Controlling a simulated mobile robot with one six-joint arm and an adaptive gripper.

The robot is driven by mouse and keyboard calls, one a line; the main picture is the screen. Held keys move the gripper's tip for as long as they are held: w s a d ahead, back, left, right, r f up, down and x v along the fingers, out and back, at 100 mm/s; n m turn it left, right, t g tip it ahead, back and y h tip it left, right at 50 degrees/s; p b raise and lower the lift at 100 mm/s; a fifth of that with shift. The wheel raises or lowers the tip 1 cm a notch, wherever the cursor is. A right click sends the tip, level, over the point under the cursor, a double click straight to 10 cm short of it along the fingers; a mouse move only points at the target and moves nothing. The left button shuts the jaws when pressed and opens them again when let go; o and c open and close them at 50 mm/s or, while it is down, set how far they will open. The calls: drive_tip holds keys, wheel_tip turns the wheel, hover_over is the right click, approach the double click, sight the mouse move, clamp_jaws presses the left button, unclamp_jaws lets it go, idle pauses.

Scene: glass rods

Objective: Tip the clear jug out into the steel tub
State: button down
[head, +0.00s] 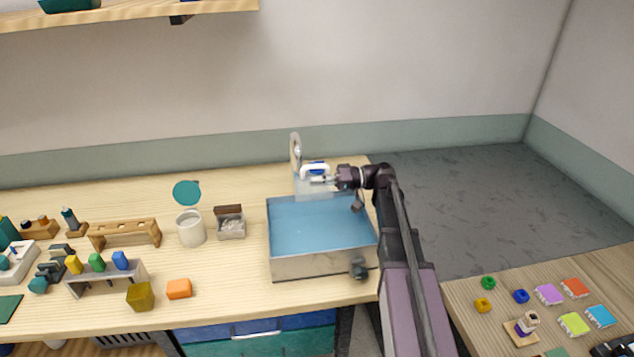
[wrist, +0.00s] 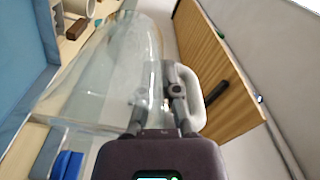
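The clear jug (wrist: 105,75) fills the middle of the wrist view. The tub has steel walls and a flat blue inside. Its blue part (wrist: 25,55) shows at the left of the wrist view.
A grey open box (head: 231,228) and a white canister (head: 191,230) stand left of the tub. A teal disc (head: 187,192) is behind the canister. An orange block (head: 179,289) lies nearer the front. A wooden shelf (head: 130,14) hangs above, left.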

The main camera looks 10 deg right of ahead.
sight(301, 194)
drive_tip(key=shift+d+b, duration=0.1)
drive_tip(key=shift+b, duration=0.2)
drive_tip(key=shift+d+y, duration=0.1)
drive_tip(key=shift+y, duration=0.2)
drive_tip(key=shift+d+r+y+b, duration=0.2)
drive_tip(key=shift+y+b, duration=0.1)
drive_tip(key=shift+b, duration=0.2)
idle(1.8)
drive_tip(key=shift+a+f+h+p, duration=0.2)
drive_tip(key=shift+a+h+p, duration=0.2)
drive_tip(key=shift+a+p, duration=0.1)
drive_tip(key=shift+a+f+h+p, duration=0.15)
drive_tip(key=shift+a+h+p, duration=0.25)
drive_tip(key=shift+a+p, duration=0.1)
drive_tip(key=a+f+h+p, duration=0.2)
drive_tip(key=h+p, duration=0.1)
drive_tip(key=shift+w+a, duration=0.1)
drive_tip(key=shift+a, duration=0.15)
drive_tip(key=h+p, duration=0.1)
drive_tip(key=f+h+p, duration=0.1)
drive_tip(key=h, duration=0.1)
drive_tip(key=shift+a+f+p, duration=0.25)
drive_tip(key=shift+a+p, duration=0.15)
drive_tip(key=shift+f+h+p, duration=0.7)
drive_tip(key=shift+h+p, duration=0.2)
drive_tip(key=shift+h, duration=0.4)
